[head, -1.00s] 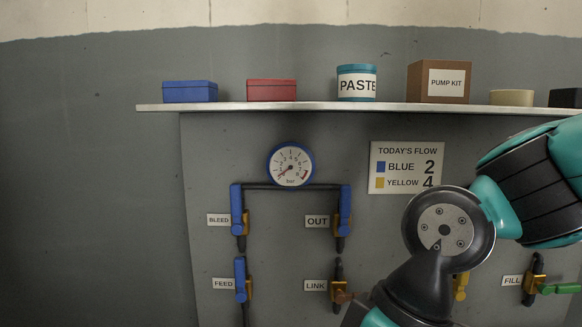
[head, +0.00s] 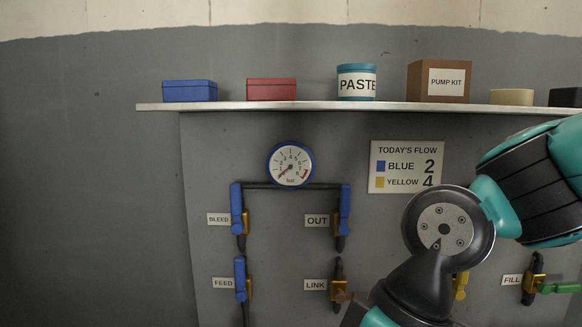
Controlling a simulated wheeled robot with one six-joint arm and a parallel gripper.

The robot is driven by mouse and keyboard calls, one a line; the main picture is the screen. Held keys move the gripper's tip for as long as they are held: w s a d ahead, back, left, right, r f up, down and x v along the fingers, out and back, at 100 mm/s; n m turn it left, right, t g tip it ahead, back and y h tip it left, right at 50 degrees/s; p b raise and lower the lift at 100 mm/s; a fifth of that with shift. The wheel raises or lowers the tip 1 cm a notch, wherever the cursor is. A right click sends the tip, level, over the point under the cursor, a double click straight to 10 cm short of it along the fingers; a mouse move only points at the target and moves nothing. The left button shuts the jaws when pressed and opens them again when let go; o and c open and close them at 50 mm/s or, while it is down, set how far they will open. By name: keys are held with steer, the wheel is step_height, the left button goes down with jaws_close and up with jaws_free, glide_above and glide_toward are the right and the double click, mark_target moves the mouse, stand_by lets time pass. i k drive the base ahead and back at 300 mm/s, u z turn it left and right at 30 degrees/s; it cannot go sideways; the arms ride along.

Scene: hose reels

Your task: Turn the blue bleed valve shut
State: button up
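The bleed valve (head: 237,206) is at the upper left of the panel, beside the label BLEED (head: 218,219). Its blue lever stands upright, in line with the dark pipe, above a brass-coloured body. The gauge (head: 290,164) with a blue rim is above and to the right of it, its needle pointing to the lower left, at the low end. My arm comes in from the right and runs down out of the picture at the bottom. My gripper is not in view, so its distance from the valve cannot be seen.
Other valves are OUT (head: 345,206), FEED (head: 240,279), LINK (head: 340,295) and FILL (head: 535,280); my arm hides part of the panel. A shelf (head: 230,106) with boxes and tins juts out above. A flow sign (head: 407,151) hangs right of the gauge.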

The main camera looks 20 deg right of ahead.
mark_target(238, 228)
steer(key=u, duration=0.55)
steer(key=k, duration=1.3)
steer(key=u, duration=0.8)
steer(key=i, duration=0.7)
steer(key=z, duration=0.6)
steer(key=i, duration=0.85)
steer(key=z, duration=0.75)
